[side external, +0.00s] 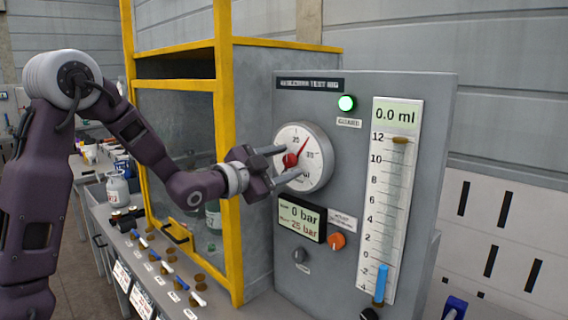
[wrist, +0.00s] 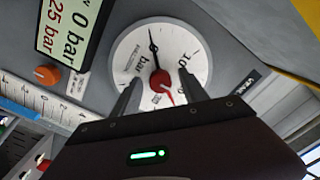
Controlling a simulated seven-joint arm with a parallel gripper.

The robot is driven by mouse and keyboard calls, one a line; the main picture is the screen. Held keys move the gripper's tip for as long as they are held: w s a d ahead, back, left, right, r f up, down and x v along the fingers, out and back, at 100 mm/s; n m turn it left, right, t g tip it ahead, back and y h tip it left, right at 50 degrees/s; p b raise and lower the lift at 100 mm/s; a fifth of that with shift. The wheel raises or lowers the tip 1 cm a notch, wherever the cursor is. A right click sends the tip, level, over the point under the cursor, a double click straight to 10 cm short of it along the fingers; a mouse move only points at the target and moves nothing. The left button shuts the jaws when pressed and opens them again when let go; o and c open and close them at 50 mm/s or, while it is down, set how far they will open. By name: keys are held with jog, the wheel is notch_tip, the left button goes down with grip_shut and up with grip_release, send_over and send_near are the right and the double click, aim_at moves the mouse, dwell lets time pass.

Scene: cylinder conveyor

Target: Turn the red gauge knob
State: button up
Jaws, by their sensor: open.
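The red gauge knob (side external: 290,160) is at the centre of a round white gauge (side external: 318,148) on the grey test rig panel. A red pointer runs from it to the upper right in the side external view. In the wrist view the red knob (wrist: 160,78) shows on the dial (wrist: 190,50), with a black needle and a red needle. My gripper (side external: 272,162) is open in front of the gauge, with one finger above and one below the knob. In the wrist view the fingers (wrist: 160,96) stand on either side of the knob. I cannot tell whether they touch it.
Below the gauge are a display (side external: 301,217) reading 0 bar and 25 bar, an orange knob (side external: 337,241) and a grey knob (side external: 300,255). A green lamp (side external: 347,103) is lit above. A scale (side external: 390,200) is at right. A yellow-framed cabinet (side external: 222,150) stands close at left.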

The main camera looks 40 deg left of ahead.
grip_shut()
jog(key=shift+n, duration=0.3)
jog(key=n, duration=0.6)
jog(key=shift+n, duration=0.4)
jog(key=n, duration=0.3)
jog(key=shift+n, duration=2.1)
